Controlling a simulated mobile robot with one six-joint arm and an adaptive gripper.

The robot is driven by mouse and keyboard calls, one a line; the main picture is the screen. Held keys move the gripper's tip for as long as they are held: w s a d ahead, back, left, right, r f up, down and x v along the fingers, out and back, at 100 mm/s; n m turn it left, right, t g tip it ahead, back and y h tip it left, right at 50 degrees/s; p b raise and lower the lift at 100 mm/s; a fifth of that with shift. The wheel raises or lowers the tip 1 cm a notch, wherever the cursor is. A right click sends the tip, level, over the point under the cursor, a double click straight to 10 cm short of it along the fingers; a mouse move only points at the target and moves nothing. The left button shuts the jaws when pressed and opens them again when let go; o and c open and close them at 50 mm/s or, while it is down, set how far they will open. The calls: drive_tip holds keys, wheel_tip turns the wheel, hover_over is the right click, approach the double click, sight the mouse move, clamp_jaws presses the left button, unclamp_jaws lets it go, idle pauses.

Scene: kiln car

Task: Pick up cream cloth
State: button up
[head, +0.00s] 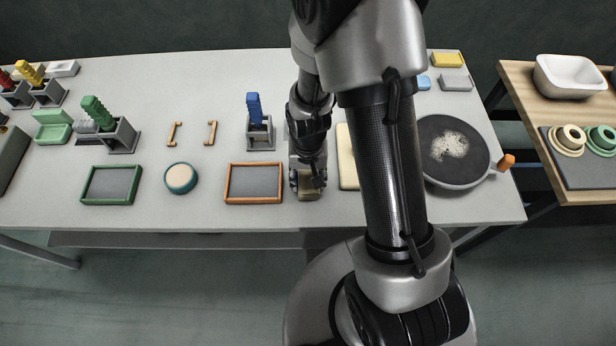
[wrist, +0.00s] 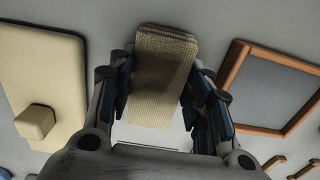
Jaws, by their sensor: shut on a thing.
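The cream cloth (wrist: 160,75) is a folded, woven strip between the two fingers of my gripper (wrist: 155,95) in the wrist view. My gripper is shut on it. In the head view my gripper (head: 308,188) is over the front part of the grey table, and the cloth (head: 309,197) shows as a small tan patch beneath the fingers. I cannot tell whether the cloth touches the table.
An orange-framed tray (head: 254,201) lies just left of my gripper. A cream board (head: 347,160) lies just right, partly hidden by my arm. A blue tool in a grey holder (head: 259,128) stands behind. A round dark plate (head: 448,150) is further right.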

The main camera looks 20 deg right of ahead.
sight(308, 179)
wheel_tip(308, 179, up, 20)
drive_tip(key=p, duration=0.7)
